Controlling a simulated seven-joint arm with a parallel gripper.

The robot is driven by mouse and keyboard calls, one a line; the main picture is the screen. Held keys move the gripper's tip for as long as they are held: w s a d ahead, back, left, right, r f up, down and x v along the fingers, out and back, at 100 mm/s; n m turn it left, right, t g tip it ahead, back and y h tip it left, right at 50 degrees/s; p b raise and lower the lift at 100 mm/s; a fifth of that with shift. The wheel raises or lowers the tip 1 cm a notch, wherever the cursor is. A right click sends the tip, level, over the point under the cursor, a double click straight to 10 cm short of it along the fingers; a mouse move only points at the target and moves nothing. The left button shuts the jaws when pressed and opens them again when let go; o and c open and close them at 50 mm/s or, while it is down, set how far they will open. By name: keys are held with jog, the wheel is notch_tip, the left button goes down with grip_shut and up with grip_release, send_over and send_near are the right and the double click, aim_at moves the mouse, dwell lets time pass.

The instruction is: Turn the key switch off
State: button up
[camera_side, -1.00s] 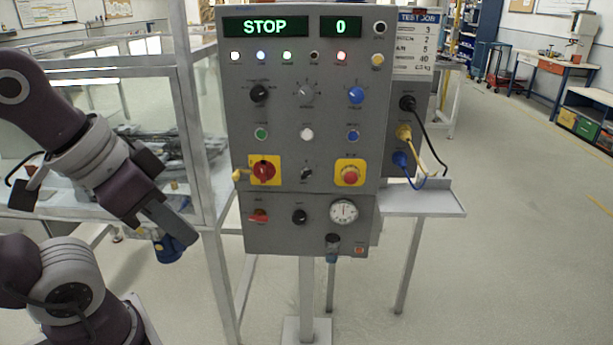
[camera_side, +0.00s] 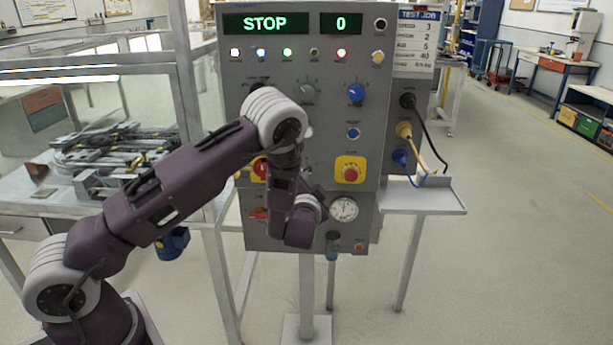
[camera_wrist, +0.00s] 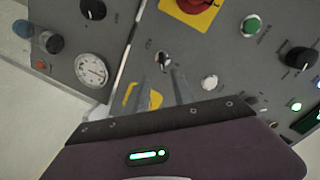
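The key switch (camera_wrist: 162,60) is a small dark round switch with a light metallic part, set in the grey control panel (camera_side: 230,120). It shows in the wrist view near the middle; in the side view my arm hides it. My gripper (camera_wrist: 161,76) points at the panel, its two grey fingers apart with a gap between them. The key switch appears in line with that gap, just beyond the fingertips. I cannot tell whether either finger touches it. In the side view my wrist hides the fingers. The display (camera_side: 265,24) reads STOP and 0.
Close around the key switch are a white button (camera_wrist: 210,82), the red rotary switch (camera_wrist: 197,4) on yellow, and the red stop button (camera_side: 350,174) on its yellow plate. A gauge (camera_side: 344,209) and a black knob (camera_wrist: 92,8) are also near. A shelf with cables (camera_side: 425,195) juts out right.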

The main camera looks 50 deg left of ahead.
jog(key=w+a+f+m+t+y, duration=0.1)
jog(key=w+a, duration=0.3)
jog(key=a, duration=0.1)
jog(key=shift+a+f+m, duration=0.15)
jog(key=shift+a+m, duration=0.15)
jog(key=shift+a, duration=0.1)
jog(key=shift+w, duration=0.1)
grip_shut()
